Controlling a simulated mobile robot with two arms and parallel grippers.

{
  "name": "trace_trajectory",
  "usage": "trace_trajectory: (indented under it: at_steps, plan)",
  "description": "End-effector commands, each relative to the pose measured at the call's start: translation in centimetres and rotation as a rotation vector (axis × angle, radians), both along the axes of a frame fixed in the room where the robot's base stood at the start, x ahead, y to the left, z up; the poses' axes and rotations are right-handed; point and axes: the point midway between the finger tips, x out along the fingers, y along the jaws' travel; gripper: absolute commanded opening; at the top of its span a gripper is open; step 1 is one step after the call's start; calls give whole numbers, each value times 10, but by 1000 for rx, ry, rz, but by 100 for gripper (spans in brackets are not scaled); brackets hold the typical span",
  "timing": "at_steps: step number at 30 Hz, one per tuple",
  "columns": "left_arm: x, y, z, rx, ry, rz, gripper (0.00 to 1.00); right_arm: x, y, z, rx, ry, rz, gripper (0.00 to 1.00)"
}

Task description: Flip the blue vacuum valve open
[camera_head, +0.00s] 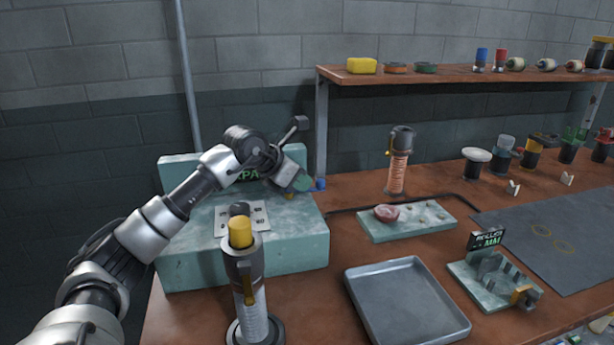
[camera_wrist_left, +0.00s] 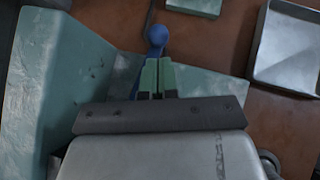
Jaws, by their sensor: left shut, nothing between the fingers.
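The blue valve handle shows in the left wrist view as a lever with a round knob (camera_wrist_left: 157,36). Its shaft runs down behind my left gripper's fingers. In the head view only a small blue part (camera_head: 320,184) shows, at the right side of the pale green pump unit (camera_head: 290,245). My left gripper (camera_wrist_left: 157,65) has green fingertips, shut together and empty, close to the lever just below the knob. I cannot tell whether they touch it. In the head view the left gripper (camera_head: 303,183) reaches over the unit from the left. The right gripper is not in view.
A tall cylinder with a yellow top (camera_head: 240,235) stands in front of the pump unit. A metal tray (camera_head: 405,320) and a pale green slab (camera_head: 440,222) lie to the right. A shelf (camera_head: 450,77) spans the back. Bare bench lies between the unit and the tray.

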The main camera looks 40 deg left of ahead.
Motion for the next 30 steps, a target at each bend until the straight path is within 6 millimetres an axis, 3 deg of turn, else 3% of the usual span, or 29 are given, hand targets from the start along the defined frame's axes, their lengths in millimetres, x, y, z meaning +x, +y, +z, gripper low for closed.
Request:
trace_trajectory:
  at_steps: [6,17,22,30]
  plan:
    - [14,-6,-1,-1,2,0,0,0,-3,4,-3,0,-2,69]
    - [16,-6,-1,0,3,1,0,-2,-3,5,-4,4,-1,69]
    - [29,-6,1,-1,4,1,0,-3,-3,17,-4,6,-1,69]
    - [31,-5,-3,0,3,-1,0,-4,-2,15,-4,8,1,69]
